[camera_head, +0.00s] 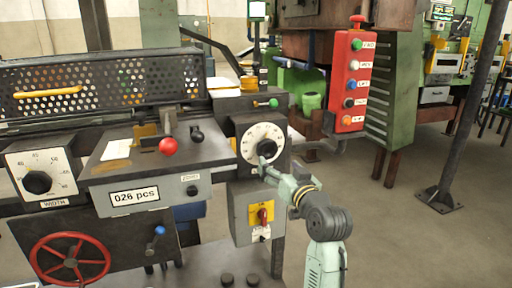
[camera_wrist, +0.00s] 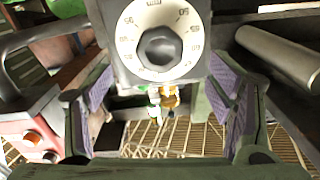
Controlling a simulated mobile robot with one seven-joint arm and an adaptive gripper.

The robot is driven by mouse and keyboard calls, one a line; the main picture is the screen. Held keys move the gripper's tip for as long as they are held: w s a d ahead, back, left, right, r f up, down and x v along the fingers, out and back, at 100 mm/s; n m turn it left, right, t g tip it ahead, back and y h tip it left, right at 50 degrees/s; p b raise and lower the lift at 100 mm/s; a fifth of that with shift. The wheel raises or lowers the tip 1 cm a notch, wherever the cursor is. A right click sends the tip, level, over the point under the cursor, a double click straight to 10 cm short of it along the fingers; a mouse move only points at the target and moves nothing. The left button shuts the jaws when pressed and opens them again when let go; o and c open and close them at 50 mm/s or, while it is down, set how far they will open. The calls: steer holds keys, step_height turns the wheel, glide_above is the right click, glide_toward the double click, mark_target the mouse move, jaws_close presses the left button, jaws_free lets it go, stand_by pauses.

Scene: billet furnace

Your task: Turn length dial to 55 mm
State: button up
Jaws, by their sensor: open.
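The length dial (camera_head: 249,133) is a round white numbered face on a grey panel in the head view, with a black knob (camera_head: 267,148) at its centre. My gripper (camera_head: 268,167) is just below and in front of the knob and covers part of the panel. In the wrist view the dial face (camera_wrist: 125,38) and knob (camera_wrist: 159,52) appear at the top, upside down. My gripper's two fingers (camera_wrist: 163,98) stand wide apart with nothing between them; the knob lies beyond them. The knob's exact setting is too small to read.
A width dial (camera_head: 38,182) sits at the left. A red-tipped lever (camera_head: 168,146), a counter reading "026 pcs" (camera_head: 134,196) and a yellow-plated red switch (camera_head: 263,215) are nearby. A red button pendant (camera_head: 351,80) hangs at the upper right.

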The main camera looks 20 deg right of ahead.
mark_target(268, 153)
steer(key=w+p, duration=0.2)
steer(key=w, duration=0.8)
steer(key=shift+w+a+p, duration=0.15)
steer(key=shift+w+p, duration=0.1)
steer(key=shift+p, duration=0.05)
steer(key=shift+c, duration=0.5)
steer(key=c, duration=1.1)
